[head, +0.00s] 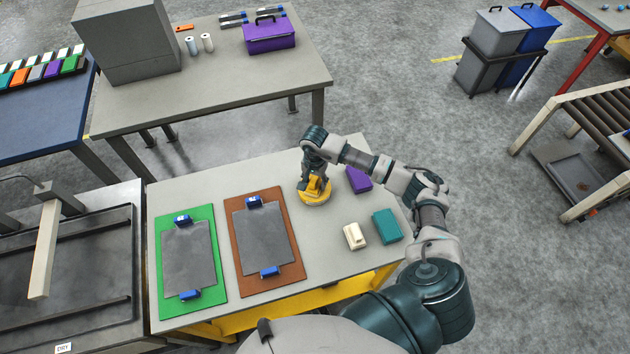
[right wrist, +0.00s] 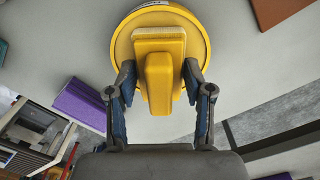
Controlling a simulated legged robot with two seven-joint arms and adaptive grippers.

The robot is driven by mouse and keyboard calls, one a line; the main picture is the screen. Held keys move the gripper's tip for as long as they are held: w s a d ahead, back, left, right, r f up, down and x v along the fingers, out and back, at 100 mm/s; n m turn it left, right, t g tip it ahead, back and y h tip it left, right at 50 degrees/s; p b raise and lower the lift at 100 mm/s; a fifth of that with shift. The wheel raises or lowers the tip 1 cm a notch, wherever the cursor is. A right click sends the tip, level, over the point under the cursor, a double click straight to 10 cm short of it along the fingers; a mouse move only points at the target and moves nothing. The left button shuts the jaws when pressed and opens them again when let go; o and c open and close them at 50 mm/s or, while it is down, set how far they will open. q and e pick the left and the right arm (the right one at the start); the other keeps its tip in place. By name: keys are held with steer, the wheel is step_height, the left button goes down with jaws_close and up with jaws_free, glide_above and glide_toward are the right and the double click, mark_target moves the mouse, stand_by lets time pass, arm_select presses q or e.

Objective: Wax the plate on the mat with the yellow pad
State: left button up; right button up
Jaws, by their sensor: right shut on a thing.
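My right gripper (head: 317,178) points down at the worktable and is shut on the yellow pad (right wrist: 160,75), its fingers on both sides of the raised grip. The pad sits over a round yellow dish (head: 314,198), whose rim shows around it in the right wrist view (right wrist: 122,42); I cannot tell if they touch. A grey plate (head: 264,238) lies on a brown mat (head: 292,274), held by blue clips at its top and bottom. Another grey plate (head: 188,254) lies clipped on a green mat (head: 166,306). My left gripper is not in view.
A purple block (head: 358,179), a cream pad (head: 355,236) and a teal block (head: 386,226) stand on the worktable right of the mats. A hot press (head: 60,250) is at the left. A grey table (head: 220,95) with a purple toolbox (head: 269,36) stands behind.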

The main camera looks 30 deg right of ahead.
mark_target(315, 178)
stand_by(0.3)
steer(key=shift+r+p, duration=1.75)
steer(key=shift+r, duration=1.75)
